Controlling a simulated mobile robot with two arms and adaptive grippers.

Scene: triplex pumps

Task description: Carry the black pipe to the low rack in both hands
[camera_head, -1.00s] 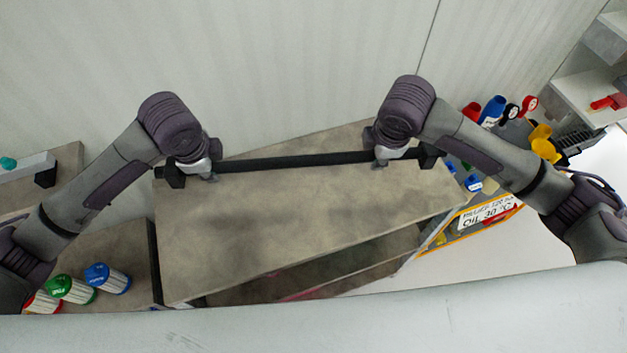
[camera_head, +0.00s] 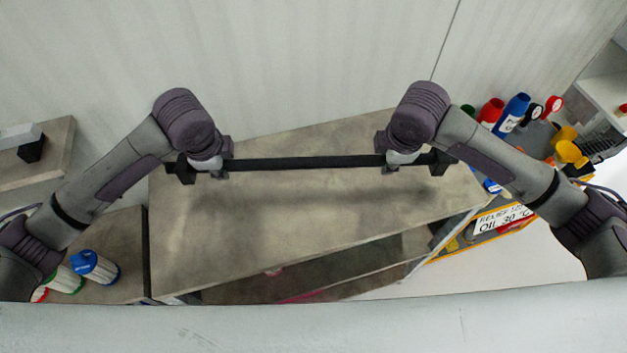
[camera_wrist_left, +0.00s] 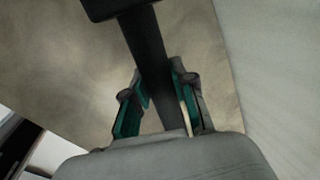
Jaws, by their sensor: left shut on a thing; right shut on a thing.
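The black pipe (camera_head: 305,162) is held level across the head view, above a brown-grey shelf top (camera_head: 290,235) that carries its shadow. My left gripper (camera_head: 208,168) is shut on the pipe near its left end. My right gripper (camera_head: 402,160) is shut on it near its right end. In the left wrist view the pipe (camera_wrist_left: 150,60) runs between the green-lined fingers of my left gripper (camera_wrist_left: 160,105). Dark blocks show at both pipe ends. I cannot tell whether this shelf is the low rack.
Blue- and green-capped filters (camera_head: 95,266) stand on a lower surface at the left. Coloured bottles (camera_head: 512,112) and a yellow-edged cart with an oil sign (camera_head: 503,217) are at the right. A pale wall (camera_head: 300,60) rises behind the shelf. The shelf top is bare.

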